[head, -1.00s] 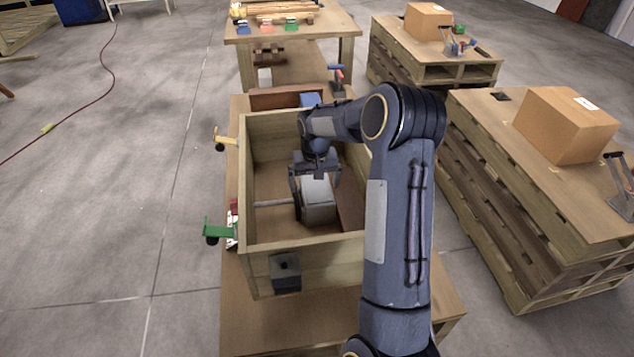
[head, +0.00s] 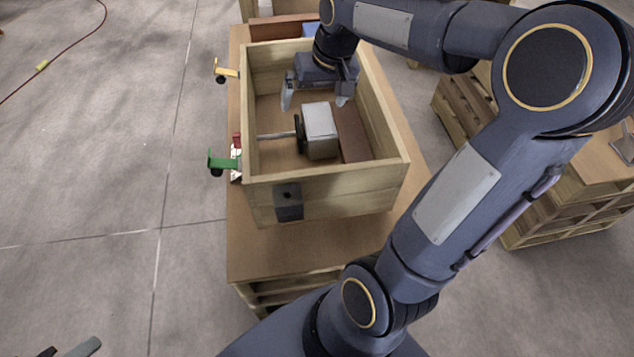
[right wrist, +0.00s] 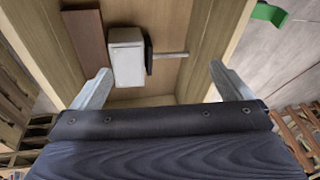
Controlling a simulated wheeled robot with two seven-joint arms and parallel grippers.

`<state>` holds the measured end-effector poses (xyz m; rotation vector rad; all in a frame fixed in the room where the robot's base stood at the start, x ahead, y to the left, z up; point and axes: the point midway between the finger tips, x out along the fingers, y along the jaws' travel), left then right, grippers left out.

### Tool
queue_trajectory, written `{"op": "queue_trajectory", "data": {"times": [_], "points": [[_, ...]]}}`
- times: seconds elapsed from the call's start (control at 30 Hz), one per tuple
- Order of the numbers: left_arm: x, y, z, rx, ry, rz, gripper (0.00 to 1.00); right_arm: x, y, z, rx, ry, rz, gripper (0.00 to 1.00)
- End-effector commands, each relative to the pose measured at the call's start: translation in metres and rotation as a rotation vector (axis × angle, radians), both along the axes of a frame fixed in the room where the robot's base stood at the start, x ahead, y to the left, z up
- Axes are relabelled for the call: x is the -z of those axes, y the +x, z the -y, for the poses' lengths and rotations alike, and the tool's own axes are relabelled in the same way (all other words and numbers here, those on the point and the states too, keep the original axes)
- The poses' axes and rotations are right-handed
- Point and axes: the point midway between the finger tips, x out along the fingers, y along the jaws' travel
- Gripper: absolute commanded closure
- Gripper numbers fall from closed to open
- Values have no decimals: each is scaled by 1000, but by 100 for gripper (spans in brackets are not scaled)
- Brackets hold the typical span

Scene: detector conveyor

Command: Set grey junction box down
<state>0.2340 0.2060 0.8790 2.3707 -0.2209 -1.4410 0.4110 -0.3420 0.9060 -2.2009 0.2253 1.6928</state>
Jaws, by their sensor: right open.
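The grey junction box (head: 321,131) rests on the floor of the wooden crate (head: 330,190), between a grey rod and a brown board. It also shows in the right wrist view (right wrist: 126,57). My right gripper (head: 315,100) is open and empty, its fingers spread above the crate beyond the box and apart from it. In the right wrist view the box lies ahead of the open fingers (right wrist: 155,88). At the bottom left corner of the head view, what look like my left gripper's tips (head: 72,349) just show; their opening is unclear.
A grey rod (head: 276,135) with a dark end plate lies left of the box, and a brown board (head: 350,132) lies right of it. Green (head: 222,161) and yellow (head: 226,70) clamp-like parts jut out left of the crate. Pallets stand at right. The tabletop before the crate is clear.

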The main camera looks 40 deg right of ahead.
Motion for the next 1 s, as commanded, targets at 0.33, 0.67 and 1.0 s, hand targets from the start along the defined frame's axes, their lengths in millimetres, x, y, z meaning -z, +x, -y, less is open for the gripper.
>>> {"op": "queue_trajectory", "data": {"times": [0.33,0.67,1.0], "points": [[0,0,0,0,0,0,64,4,-138,-105,-172,120,209,1],[0,0,0,0,0,0,64,28,-178,-136,-225,155,270,1],[-9,0,0,0,0,0,64,18,-178,-136,-224,155,269,1]]}}
